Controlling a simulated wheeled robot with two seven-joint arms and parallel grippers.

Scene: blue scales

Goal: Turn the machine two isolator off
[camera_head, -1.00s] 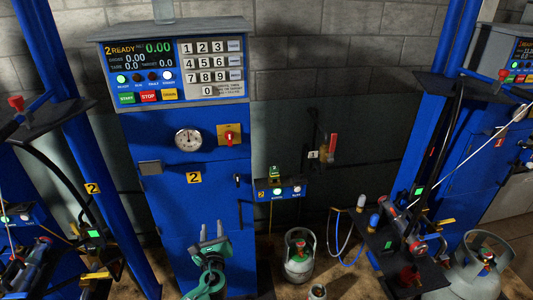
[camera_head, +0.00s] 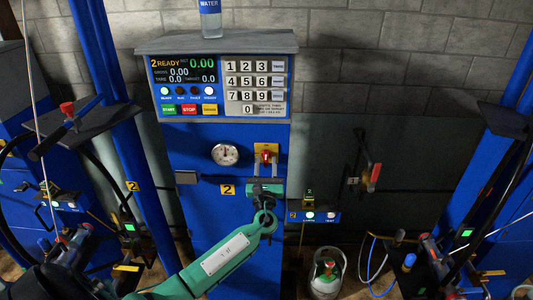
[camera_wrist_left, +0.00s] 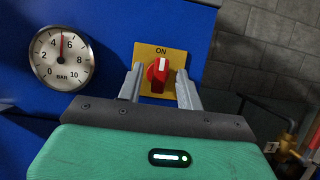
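The machine two isolator (camera_head: 266,155) is a red rotary knob on a yellow plate on the blue front of machine two. In the left wrist view the isolator knob (camera_wrist_left: 158,72) stands upright, with its white mark at the top under the word ON. My left gripper (camera_head: 265,171) is just below the knob in the head view. In the left wrist view my left gripper (camera_wrist_left: 160,85) is open, its fingers either side of the knob's lower part with gaps showing; whether they reach its depth I cannot tell. My right gripper is not in view.
A pressure gauge (camera_head: 225,154) sits left of the isolator. The control panel (camera_head: 219,87) is above, reading "2 READY". A water bottle (camera_head: 210,20) stands on top. A small button box (camera_head: 313,216) and a gas cylinder (camera_head: 326,272) are to the right.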

